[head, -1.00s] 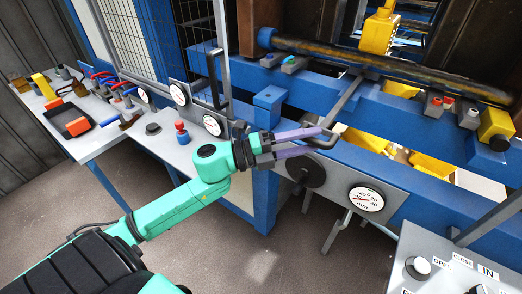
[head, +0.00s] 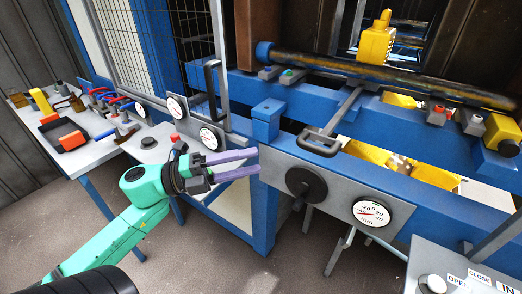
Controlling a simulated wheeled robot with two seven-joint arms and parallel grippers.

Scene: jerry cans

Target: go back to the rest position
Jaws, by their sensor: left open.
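My left gripper (head: 257,163) shows in the middle of the head view, with two purple fingers spread apart and nothing between them. Its green arm (head: 130,215) comes in from the lower left. The black hand wheel (head: 306,184) is to the right of and below the fingertips. My right gripper is not in view.
A blue machine frame (head: 390,172) with a dial gauge (head: 370,213) fills the right. A workbench (head: 95,155) with tools stands at the left. A control panel (head: 455,270) is at the lower right. The floor (head: 300,265) in front is clear.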

